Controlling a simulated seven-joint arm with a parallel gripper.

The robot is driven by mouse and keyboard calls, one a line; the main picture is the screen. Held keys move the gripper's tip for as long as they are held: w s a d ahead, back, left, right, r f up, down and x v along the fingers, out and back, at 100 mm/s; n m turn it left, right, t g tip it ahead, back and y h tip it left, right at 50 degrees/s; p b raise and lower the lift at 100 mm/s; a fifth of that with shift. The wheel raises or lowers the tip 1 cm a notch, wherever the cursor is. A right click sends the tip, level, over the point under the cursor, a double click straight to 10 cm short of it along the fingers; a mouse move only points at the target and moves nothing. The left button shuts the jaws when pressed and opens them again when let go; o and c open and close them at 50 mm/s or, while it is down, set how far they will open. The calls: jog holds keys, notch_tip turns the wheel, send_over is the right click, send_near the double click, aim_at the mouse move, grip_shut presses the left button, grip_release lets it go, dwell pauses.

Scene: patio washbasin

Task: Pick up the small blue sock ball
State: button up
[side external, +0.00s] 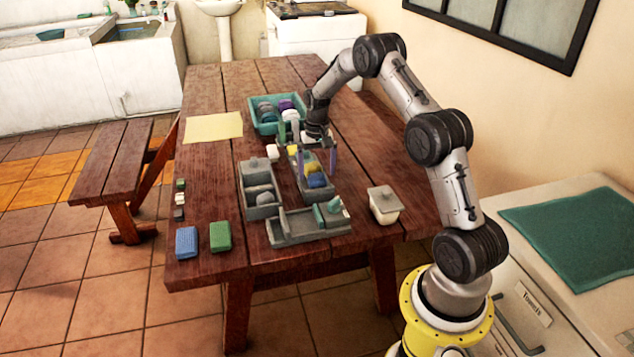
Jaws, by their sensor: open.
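A blue ball (316,181), likely the small blue sock ball, lies in a narrow grey tray (301,188) in the middle of the table. A yellow ball (313,168) lies just behind it in the same tray. My gripper (318,168) is over this tray, with its purple fingers apart on either side of the balls. The fingers partly cover the tray. Whether they touch either ball is too small to tell.
A teal crate (252,128) of several rolled items stands behind. Grey trays (247,206) and (283,239) sit left and in front. A lidded pot (384,205) is at right. A blue block (186,242) and green block (220,236) lie front left.

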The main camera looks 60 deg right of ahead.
jog(key=shift+f, duration=1.3)
jog(key=c, duration=1.4)
jog(key=shift+r, duration=0.15)
